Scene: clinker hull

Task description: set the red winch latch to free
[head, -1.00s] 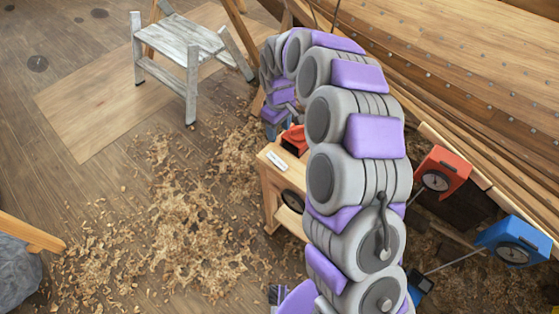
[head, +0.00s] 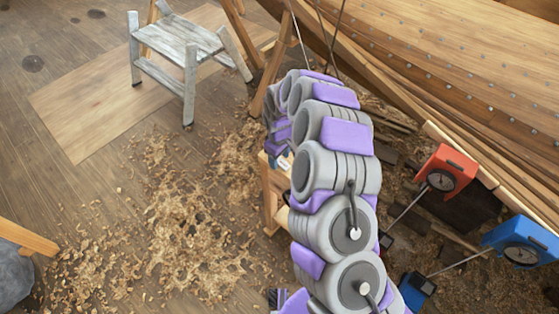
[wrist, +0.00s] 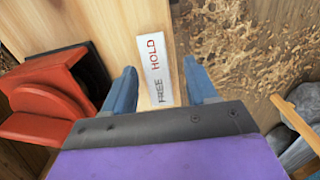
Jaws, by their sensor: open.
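In the wrist view a red part (wrist: 45,100), which looks like the winch latch, sits at the left by a black plate (wrist: 92,72). A white label (wrist: 154,68) reading HOLD and FREE lies on the wooden stand top, with HOLD at its upper end in this view. My gripper (wrist: 160,66) is open, its two blue-grey fingers on either side of the label in the picture, with nothing between them. The red part is outside the fingers, left of them. In the head view my arm hides the red part and most of the wooden stand (head: 268,200).
A red box with a dial (head: 445,172) and a blue box with a dial (head: 520,242) stand right of my arm by the plank hull (head: 460,60). A worn step stool (head: 185,40) stands at the upper left. Wood shavings (head: 195,235) cover open floor at left.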

